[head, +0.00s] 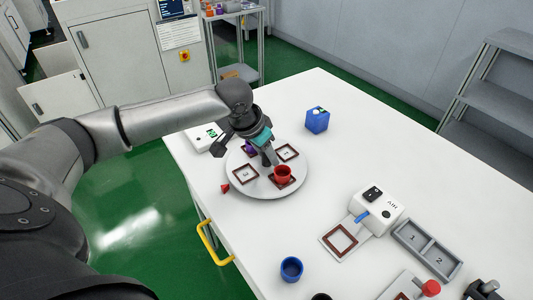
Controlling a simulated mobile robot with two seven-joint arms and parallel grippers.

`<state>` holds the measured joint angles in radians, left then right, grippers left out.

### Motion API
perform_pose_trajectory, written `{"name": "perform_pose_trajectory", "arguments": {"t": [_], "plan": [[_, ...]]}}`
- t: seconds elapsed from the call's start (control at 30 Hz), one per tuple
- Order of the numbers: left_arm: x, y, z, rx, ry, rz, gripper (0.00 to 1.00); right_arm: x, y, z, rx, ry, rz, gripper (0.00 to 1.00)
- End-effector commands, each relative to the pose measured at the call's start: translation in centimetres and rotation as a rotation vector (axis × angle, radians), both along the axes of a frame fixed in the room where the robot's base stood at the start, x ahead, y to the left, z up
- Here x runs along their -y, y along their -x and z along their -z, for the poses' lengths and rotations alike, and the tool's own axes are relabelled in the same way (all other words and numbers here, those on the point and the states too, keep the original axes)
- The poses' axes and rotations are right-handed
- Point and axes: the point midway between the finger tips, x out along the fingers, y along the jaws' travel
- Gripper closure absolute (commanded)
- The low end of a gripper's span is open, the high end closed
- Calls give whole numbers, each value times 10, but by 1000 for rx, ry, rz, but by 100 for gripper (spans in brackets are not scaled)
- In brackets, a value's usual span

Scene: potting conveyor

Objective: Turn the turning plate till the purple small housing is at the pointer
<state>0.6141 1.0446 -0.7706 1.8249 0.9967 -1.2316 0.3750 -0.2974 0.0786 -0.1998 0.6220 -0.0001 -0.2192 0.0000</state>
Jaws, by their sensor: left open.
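The round light-grey turning plate (262,187) lies on the white table. It carries square brown-framed places. The purple small housing (249,147) sits at the plate's back left, partly hidden by my left gripper. A red cup-like housing (283,173) stands in the front right place. The front left place (245,175) and the back right place (287,152) look empty. A small red pointer (225,188) lies just off the plate's front left edge. My left gripper (246,154) is open over the plate, fingers down beside the purple housing; I cannot tell if it touches. My right gripper is not seen.
A blue block-like item (317,120) stands behind the plate. A blue cup (291,268) stands near the front edge. A white device (376,207) and a grey two-part tray (427,249) are at the right. A white box (205,138) stands left behind the plate.

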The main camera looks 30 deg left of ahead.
Motion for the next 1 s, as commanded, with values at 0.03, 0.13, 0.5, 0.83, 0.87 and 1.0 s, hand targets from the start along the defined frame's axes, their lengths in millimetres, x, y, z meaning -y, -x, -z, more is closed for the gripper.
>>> {"name": "perform_pose_trajectory", "arguments": {"t": [0.03,0.13,0.5,0.83,0.87,1.0], "plan": [[0,0,0,0,0,0,59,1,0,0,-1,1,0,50],[0,0,0,0,0,0,70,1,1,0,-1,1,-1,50],[0,0,0,1,0,0,100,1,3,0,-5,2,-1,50],[0,0,-1,0,0,0,100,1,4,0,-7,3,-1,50],[0,0,-1,1,0,0,100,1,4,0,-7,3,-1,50],[0,0,-1,0,0,1,100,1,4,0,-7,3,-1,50]]}}
